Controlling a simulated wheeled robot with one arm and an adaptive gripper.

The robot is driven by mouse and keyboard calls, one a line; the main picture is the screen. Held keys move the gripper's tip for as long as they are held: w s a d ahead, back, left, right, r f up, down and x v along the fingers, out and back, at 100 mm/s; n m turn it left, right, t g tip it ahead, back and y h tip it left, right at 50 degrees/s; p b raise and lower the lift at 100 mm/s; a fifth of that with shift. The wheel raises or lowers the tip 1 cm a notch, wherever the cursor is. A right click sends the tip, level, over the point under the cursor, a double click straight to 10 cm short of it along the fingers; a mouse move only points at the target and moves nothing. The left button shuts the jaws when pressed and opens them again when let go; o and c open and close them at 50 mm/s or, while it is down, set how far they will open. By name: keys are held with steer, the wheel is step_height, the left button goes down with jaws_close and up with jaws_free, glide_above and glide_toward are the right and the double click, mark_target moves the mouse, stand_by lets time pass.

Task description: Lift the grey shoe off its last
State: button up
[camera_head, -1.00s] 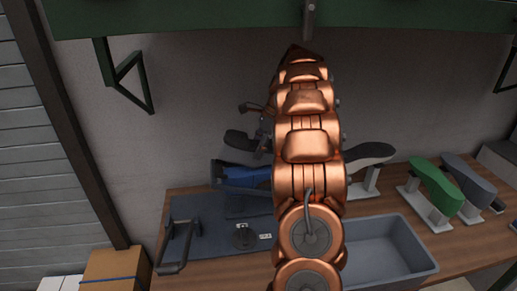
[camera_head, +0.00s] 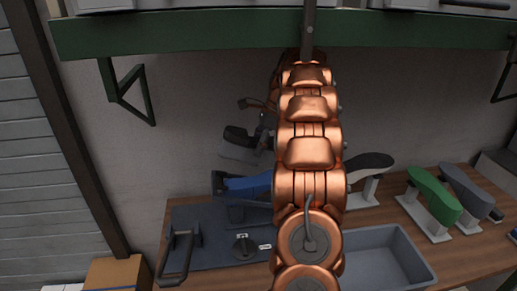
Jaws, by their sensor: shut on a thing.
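The grey shoe (camera_head: 238,153) appears as a grey shape with a dark upper part, in the air left of my copper arm. It is apart from the blue last (camera_head: 250,186) below it, with a visible gap of wall between them. The blue last has a dark left end and stands over the dark mat. My gripper (camera_head: 265,138) is at the right end of the shoe and is shut on it. The arm hides most of the gripper, so the finger contact does not show clearly.
A dark mat (camera_head: 205,252) with a handle (camera_head: 178,255) and a knob (camera_head: 245,247) lies below. A grey bin (camera_head: 385,262) is right of the arm. A dark-topped last (camera_head: 370,163) and a green last (camera_head: 436,196) stand farther right. A green shelf (camera_head: 200,34) runs above.

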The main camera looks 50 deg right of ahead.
steer(key=shift+r, duration=2)
